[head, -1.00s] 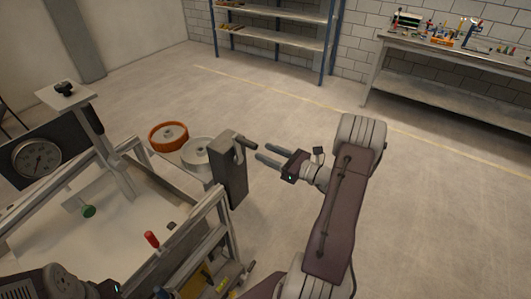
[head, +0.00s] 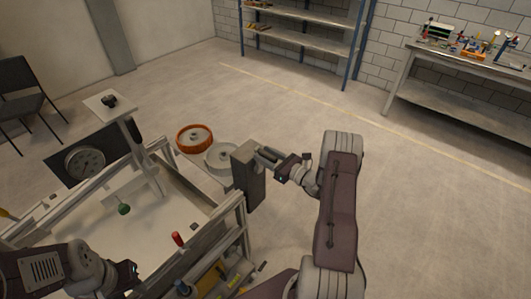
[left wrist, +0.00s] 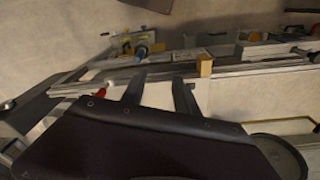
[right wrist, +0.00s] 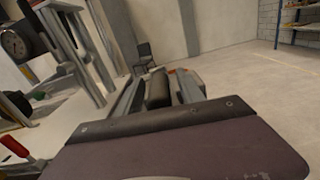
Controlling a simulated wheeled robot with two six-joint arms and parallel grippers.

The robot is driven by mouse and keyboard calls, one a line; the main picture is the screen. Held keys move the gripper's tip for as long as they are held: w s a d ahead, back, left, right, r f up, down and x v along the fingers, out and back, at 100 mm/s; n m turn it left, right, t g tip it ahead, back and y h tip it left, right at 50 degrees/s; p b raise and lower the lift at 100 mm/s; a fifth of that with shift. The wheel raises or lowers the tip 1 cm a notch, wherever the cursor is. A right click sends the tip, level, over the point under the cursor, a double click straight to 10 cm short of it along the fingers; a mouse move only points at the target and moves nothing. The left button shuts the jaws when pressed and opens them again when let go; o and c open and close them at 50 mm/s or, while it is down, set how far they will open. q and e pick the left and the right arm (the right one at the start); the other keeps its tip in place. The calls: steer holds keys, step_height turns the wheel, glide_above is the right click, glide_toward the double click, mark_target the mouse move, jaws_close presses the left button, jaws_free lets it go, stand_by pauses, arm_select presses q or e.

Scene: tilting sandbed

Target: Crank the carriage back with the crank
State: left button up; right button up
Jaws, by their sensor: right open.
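The crank sits on top of a grey post (head: 249,180) at the right end of the sandbed. Its dark handle (right wrist: 158,90) lies between the two fingers of my right gripper (right wrist: 166,90) in the right wrist view. The right gripper (head: 267,157) is open around the handle; contact cannot be told. An upright with a small platform (head: 109,103) stands over the sandbed (head: 90,232); I cannot tell whether it is the carriage. My left gripper (left wrist: 158,90) is open and empty, near the bed's front rail (head: 215,225).
A red-handled knob (head: 177,239) stands on the near frame. A green ball (head: 124,209) is over the sand. A dial gauge (head: 85,163) stands at the left. The floor to the right is clear.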

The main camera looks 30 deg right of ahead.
jaws_close()
stand_by(1.4)
